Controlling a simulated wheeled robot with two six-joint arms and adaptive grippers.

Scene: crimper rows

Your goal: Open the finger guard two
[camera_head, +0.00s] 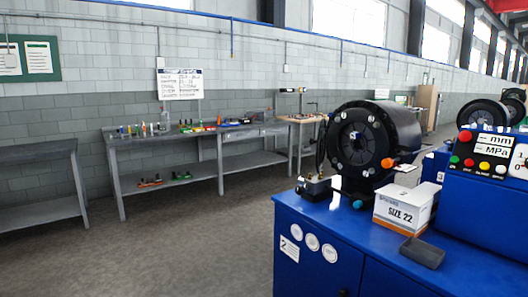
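A black crimper head (400,128) stands on a blue cabinet (345,240) right of centre in the head view. A label with the number 2 (290,249) is on the cabinet's front. The head's round dark front face (345,160) is turned toward the left front. An orange knob (388,162) sits at the lower right of this face. I cannot clearly tell a separate finger guard from the face, nor whether it is open or shut. Neither of my grippers is in view.
A white "SIZE 22" box (404,207) and a grey tray (422,252) are on the cabinet top, near a blue control panel (490,190). Another crimper (483,113) is behind at right. A long workbench (200,135) lines the wall. The floor at left front is clear.

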